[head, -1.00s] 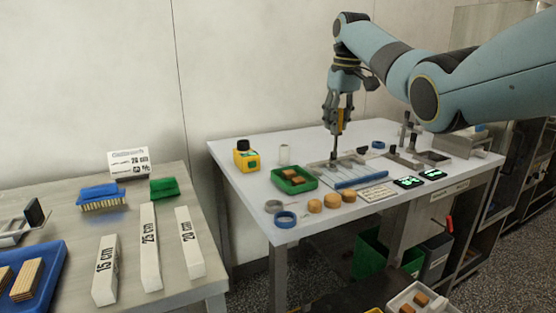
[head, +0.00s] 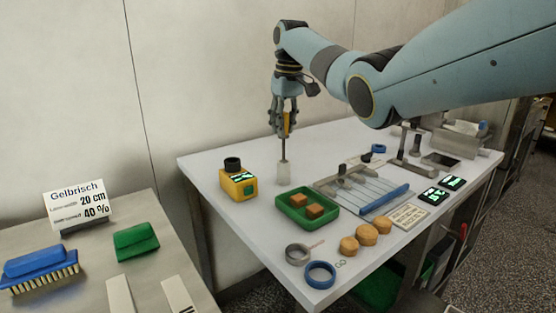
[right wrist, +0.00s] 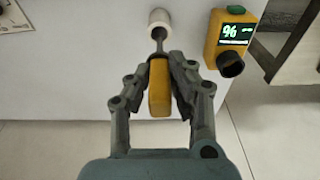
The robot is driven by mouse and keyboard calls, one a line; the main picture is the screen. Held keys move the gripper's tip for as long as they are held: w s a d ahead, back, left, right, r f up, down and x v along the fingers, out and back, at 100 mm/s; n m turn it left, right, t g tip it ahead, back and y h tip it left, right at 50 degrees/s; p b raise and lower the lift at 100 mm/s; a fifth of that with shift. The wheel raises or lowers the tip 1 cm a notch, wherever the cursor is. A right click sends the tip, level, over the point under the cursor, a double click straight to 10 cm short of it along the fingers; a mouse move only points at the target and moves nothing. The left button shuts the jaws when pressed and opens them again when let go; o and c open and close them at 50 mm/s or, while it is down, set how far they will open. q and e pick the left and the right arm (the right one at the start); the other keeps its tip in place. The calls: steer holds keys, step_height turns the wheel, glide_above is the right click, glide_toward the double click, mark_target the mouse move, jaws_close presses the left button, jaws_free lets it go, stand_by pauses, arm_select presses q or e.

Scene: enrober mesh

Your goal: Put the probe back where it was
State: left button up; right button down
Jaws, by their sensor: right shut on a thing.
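The probe (head: 286,124) has a yellow handle and a thin dark shaft pointing down. My right gripper (head: 284,117) is shut on its handle and holds it upright. The shaft's lower end meets the top of a small white cylindrical holder (head: 284,172) on the white table. In the right wrist view the yellow handle (right wrist: 159,88) sits between the fingers, and the shaft reaches the mouth of the holder (right wrist: 159,20). How deep the tip is in the holder I cannot tell. A yellow meter (head: 238,184) with a lit green display stands left of the holder. My left gripper is not in view.
A green tray (head: 308,222) with brown pieces stands in front of the holder. A wire frame (head: 352,178) with a blue bar, round tan pieces (head: 366,235) and blue tape (head: 320,273) lie nearby.

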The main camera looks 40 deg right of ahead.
mark_target(284, 159)
step_height(284, 159, down, 2)
steer(key=shift+s+f, duration=0.1)
step_height(284, 159, down, 4)
steer(key=shift+f, duration=0.25)
steer(key=c, duration=1.2)
jaws_free()
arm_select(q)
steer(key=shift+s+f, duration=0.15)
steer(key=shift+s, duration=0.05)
arm_select(e)
steer(key=r, duration=0.4)
steer(key=s+r, duration=0.1)
steer(key=r, duration=0.7)
steer(key=shift+s, duration=0.15)
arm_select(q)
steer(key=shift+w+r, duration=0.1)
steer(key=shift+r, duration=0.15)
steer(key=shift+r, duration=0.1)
arm_select(e)
steer(key=shift+r, duration=0.1)
